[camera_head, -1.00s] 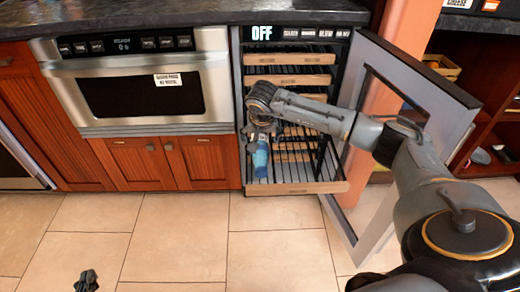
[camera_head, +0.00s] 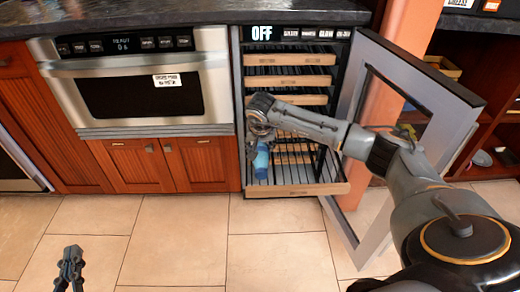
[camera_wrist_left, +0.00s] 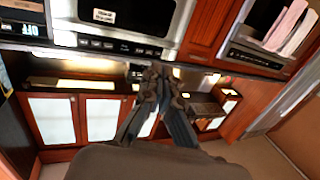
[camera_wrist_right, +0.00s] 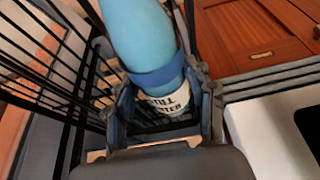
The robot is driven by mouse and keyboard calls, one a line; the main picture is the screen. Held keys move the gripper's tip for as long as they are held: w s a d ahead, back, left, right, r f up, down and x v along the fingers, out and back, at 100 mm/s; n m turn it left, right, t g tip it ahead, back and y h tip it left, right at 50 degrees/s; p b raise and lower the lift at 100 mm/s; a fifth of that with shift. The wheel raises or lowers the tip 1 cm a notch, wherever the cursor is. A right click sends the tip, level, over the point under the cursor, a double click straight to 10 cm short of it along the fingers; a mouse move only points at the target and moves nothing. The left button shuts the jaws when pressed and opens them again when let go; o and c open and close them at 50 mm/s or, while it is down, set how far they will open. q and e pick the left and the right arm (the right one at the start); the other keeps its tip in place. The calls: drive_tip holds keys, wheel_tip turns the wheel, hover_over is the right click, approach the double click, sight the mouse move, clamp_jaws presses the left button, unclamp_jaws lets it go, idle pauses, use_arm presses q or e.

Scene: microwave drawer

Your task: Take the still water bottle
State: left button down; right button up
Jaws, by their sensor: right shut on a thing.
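The still water bottle (camera_wrist_right: 148,45) is blue with a white label reading "STILL WATER". In the head view the bottle (camera_head: 261,160) is at the left side of the pulled-out bottom rack (camera_head: 300,188) of the cooler. My right gripper (camera_wrist_right: 165,105) has its fingers on both sides of the bottle at the label and is shut on it. In the head view my right gripper (camera_head: 262,135) is at the bottle's upper end and hides part of it. My left gripper (camera_head: 70,265) is over the floor at lower left, empty; its fingers (camera_wrist_left: 150,88) look close together.
The cooler door (camera_head: 400,110) stands open on the right, close beside my right arm. Upper wooden-fronted racks (camera_head: 290,82) are above the bottle. A microwave drawer (camera_head: 140,85) is to the left. The tiled floor in front is clear.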

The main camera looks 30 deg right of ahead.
drive_tip(key=shift+w, duration=0.1)
drive_tip(key=shift+c, duration=0.7)
drive_tip(key=shift+r, duration=0.15)
